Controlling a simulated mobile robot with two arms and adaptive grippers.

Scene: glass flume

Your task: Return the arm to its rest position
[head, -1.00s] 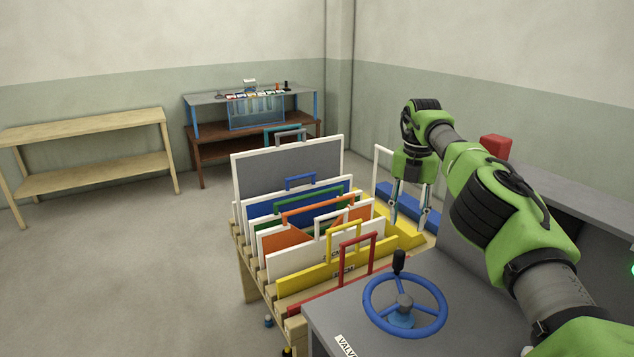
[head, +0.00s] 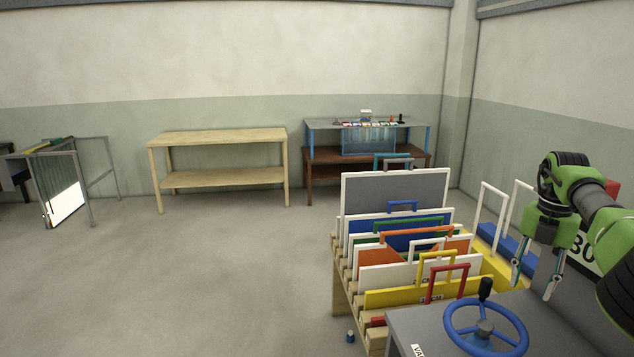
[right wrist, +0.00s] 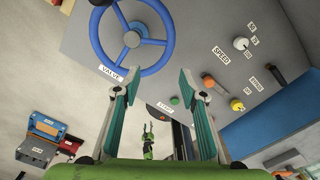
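My right gripper (head: 535,278) is at the right of the head view, pointing down above the grey control console (head: 400,328). It is open with nothing between its fingers. In the right wrist view the two fingers of the right gripper (right wrist: 158,85) stand well apart. The console panel (right wrist: 205,45) fills much of that view, with a blue valve wheel (right wrist: 170,45) beyond the left finger. My left gripper does not show in the head view.
A rack of coloured gate boards (head: 395,193) stands behind the blue wheel (head: 525,340). A wooden table (head: 217,137) and a bench with a glass tank (head: 368,141) stand along the back wall. The floor at left centre is clear.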

